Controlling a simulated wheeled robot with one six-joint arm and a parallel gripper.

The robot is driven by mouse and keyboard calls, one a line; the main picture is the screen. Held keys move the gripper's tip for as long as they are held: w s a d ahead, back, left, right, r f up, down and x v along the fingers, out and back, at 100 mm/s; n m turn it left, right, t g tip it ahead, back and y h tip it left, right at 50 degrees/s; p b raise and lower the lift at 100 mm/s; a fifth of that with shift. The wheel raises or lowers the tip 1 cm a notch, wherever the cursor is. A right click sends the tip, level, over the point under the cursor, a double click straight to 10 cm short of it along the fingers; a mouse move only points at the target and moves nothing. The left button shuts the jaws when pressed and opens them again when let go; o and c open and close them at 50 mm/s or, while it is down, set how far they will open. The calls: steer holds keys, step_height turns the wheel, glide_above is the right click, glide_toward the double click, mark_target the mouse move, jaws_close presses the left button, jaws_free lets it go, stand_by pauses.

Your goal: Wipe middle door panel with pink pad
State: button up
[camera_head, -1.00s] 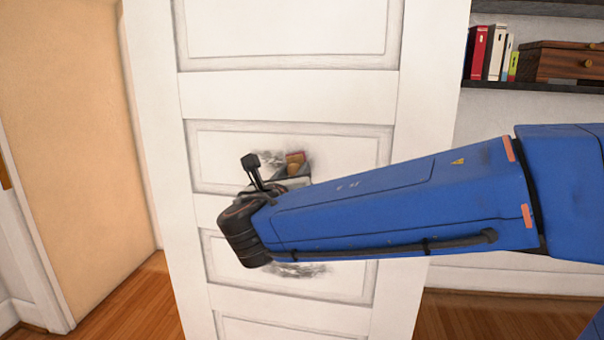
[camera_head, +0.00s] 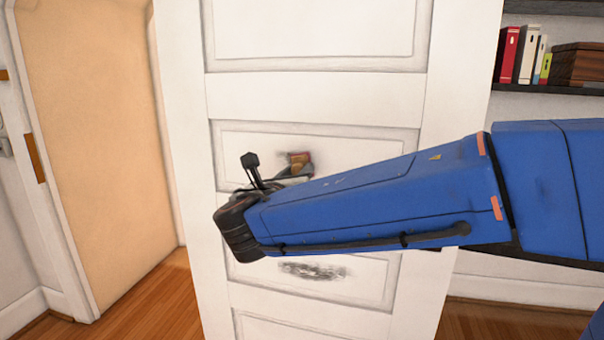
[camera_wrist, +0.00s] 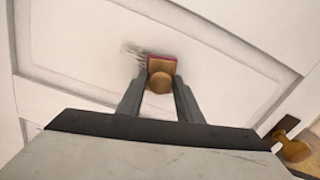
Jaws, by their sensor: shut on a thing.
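The pink pad (camera_wrist: 163,62) has a round wooden knob for a handle. In the wrist view my gripper (camera_wrist: 160,84) is shut on that knob, and the pad's face is against or very close to the white middle door panel (camera_head: 370,142). In the head view the pad (camera_head: 299,157) shows just past my gripper (camera_head: 297,168), in the panel's left-centre part. A dark smudge (camera_wrist: 138,51) shows to the pad's upper left in the wrist view. My arm hides the panel's lower part in the head view.
The lower door panel (camera_head: 370,283) carries another dark smudge (camera_head: 312,271). A brass-coloured door knob (camera_wrist: 292,149) stands out at the lower right of the wrist view. A shelf (camera_head: 560,90) with books and a wooden box is at the right. Wooden floor (camera_head: 140,300) is open at the left.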

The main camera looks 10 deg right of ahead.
steer(key=shift+w+a, duration=0.45)
steer(key=shift+a, duration=0.65)
steer(key=shift+w+a, duration=0.45)
steer(key=shift+a, duration=0.65)
steer(key=shift+w+a, duration=0.45)
steer(key=shift+a, duration=0.65)
steer(key=shift+w+r, duration=0.1)
steer(key=shift+r, duration=0.1)
steer(key=shift+s+d, duration=0.3)
steer(key=shift+d, duration=0.5)
steer(key=shift+s+d, duration=0.65)
steer(key=shift+d, duration=0.85)
steer(key=shift+s+d, duration=0.65)
steer(key=shift+d, duration=0.8)
steer(key=shift+s+d, duration=0.65)
steer(key=shift+d, duration=0.85)
steer(key=s+d, duration=0.4)
steer(key=d, duration=0.6)
steer(key=shift+d, duration=0.3)
steer(key=shift+w+a, duration=0.7)
steer(key=shift+a, duration=1.1)
steer(key=shift+w+a, duration=0.75)
steer(key=shift+a, duration=1.05)
steer(key=shift+w+a, duration=0.7)
steer(key=shift+a, duration=1.1)
